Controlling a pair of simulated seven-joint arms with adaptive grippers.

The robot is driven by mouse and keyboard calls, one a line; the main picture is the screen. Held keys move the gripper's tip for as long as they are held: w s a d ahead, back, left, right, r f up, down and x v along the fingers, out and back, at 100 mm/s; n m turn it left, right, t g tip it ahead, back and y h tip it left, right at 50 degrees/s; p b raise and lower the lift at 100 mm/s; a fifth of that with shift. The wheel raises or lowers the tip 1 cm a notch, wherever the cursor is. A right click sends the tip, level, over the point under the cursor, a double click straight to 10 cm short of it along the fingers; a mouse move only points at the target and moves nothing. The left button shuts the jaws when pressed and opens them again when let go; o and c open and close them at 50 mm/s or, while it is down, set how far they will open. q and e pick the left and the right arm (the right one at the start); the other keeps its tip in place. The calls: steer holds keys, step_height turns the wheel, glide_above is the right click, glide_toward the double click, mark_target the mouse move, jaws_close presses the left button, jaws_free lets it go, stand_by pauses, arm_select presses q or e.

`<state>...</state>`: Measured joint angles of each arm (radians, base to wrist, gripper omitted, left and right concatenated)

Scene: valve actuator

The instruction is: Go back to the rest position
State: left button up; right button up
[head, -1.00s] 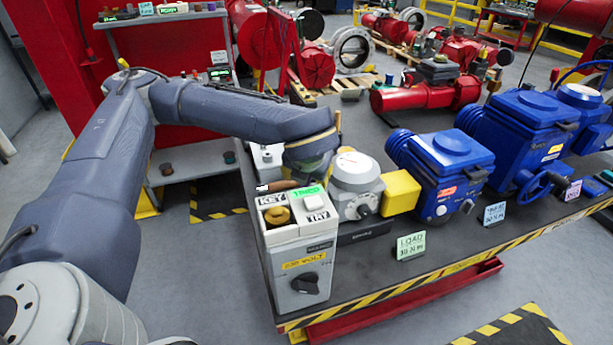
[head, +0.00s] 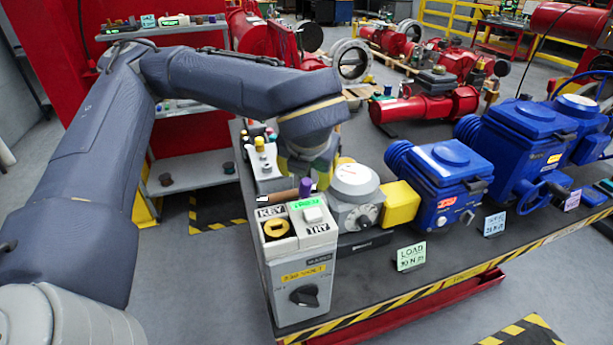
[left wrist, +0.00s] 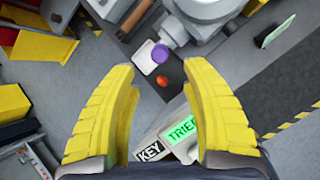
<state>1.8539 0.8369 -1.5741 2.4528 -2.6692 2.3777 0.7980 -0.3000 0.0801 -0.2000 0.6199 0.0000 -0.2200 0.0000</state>
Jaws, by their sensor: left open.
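My left gripper (head: 305,178) is over the bench, behind the grey control box (head: 302,262) in the head view, and partly hidden by my own wrist and the valve unit. In the left wrist view the yellow fingers (left wrist: 158,75) are spread apart with nothing between their tips. The KEY label (left wrist: 150,151) and green lit sign (left wrist: 183,129) of the box show low between the fingers. A purple-topped part (left wrist: 160,53) and a red knob (left wrist: 162,81) show beyond the fingertips. My right gripper is not in view.
A grey valve unit (head: 357,190) with a yellow block (head: 401,203) and blue actuators (head: 440,180) line the bench to the right. A LOAD card (head: 411,257) stands in front. A grey shelf (head: 195,165) is behind my arm. The floor at left is clear.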

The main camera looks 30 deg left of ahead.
arm_select(q)
steer(key=shift+s+d+r, duration=0.1)
steer(key=shift+s+r, duration=0.1)
steer(key=shift+r, duration=0.15)
steer(key=shift+d, duration=0.1)
